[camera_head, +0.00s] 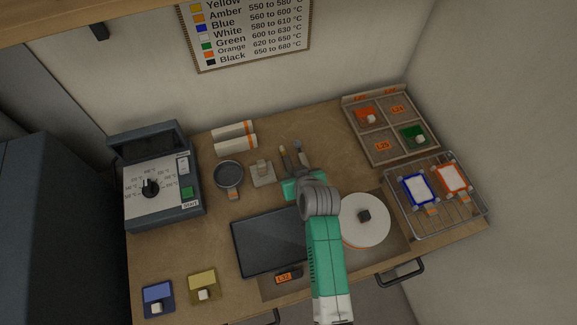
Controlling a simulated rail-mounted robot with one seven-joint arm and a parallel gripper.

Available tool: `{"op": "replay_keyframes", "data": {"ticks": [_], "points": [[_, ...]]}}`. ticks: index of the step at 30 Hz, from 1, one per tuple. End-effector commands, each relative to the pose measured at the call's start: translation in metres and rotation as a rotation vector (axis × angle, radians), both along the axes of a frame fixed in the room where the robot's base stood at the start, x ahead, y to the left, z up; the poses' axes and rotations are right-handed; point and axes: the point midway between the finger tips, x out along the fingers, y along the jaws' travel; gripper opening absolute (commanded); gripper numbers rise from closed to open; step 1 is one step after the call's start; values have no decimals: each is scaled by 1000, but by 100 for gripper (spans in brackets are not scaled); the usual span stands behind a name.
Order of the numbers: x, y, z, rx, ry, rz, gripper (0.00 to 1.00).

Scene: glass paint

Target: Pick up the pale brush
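Two slim upright-looking shapes show just beyond my gripper. The left one is pale tan (285,159) and looks like the pale brush; the right one is greyer and darker (298,152). They are too small for me to be sure what each one is. My gripper (299,186) is over the middle of the bench, close to the near ends of these shapes. My wrist and the green hand body hide those ends. I cannot see the fingertips clearly, nor whether they touch anything.
A grey block (263,174) and a dark round bowl (229,175) stand left of my gripper. A dark panel (265,244) and a white disc (366,222) lie nearer. A control box (150,193) is left; a compartment tray (383,143) and wire rack (467,224) are right.

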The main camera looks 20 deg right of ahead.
Motion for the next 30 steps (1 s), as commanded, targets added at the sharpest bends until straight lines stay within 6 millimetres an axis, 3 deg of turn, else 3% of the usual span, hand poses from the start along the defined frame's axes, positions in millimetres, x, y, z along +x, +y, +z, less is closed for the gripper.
{"op": "replay_keyframes", "data": {"ticks": [7,16,21,30], "points": [[31,0,-29,-2,1,2,31],[38,0,-33,-1,0,1,31],[37,0,-33,-1,0,1,0],[37,0,-31,-1,-1,1,0]]}}
